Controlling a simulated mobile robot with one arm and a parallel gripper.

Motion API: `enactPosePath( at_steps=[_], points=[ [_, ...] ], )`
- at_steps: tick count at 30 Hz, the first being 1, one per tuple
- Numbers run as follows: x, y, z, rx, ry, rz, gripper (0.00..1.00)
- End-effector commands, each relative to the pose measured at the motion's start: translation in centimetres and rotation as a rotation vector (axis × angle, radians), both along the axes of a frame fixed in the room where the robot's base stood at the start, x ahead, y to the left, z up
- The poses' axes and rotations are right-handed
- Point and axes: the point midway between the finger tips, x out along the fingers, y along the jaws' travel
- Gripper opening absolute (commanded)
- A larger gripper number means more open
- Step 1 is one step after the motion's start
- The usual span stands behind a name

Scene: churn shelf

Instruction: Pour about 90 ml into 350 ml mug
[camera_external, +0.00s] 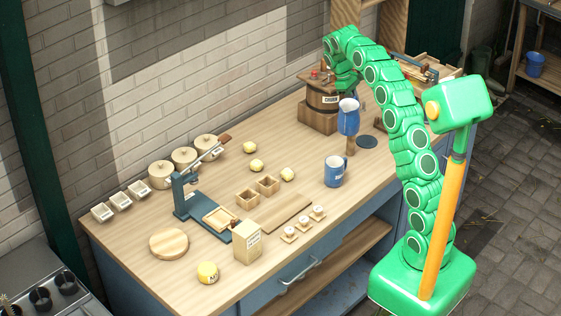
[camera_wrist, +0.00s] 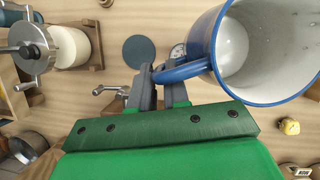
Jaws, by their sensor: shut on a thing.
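A blue jug (camera_external: 348,118) hangs above the far right part of the counter, held by my gripper (camera_external: 347,92). In the wrist view my gripper (camera_wrist: 164,82) is shut on the handle of this blue-rimmed jug (camera_wrist: 252,88). Its mouth and pale inside face the camera; I cannot tell how much liquid it holds. The label's writing is too small to read. A small label (camera_wrist: 306,172) shows at the wrist view's lower right corner; its object is cut off.
A wooden churn (camera_external: 322,96) on a block stands behind the jug. A dark round mat (camera_external: 367,141) lies right of it. Yellow balls (camera_external: 287,174), small wooden boxes (camera_external: 247,199) and a blue press (camera_external: 186,195) stand left of the mug. Bare counter surrounds the mug.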

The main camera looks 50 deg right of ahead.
Motion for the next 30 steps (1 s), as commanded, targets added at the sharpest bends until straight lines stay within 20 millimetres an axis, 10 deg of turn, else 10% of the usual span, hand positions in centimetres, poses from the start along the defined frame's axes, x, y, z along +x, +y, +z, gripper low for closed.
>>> enactPosePath(
  at_steps=[30],
  points=[
    [0.16,-0.27,-0.18,0.072,0.024,-0.017,0.00]
  ],
)
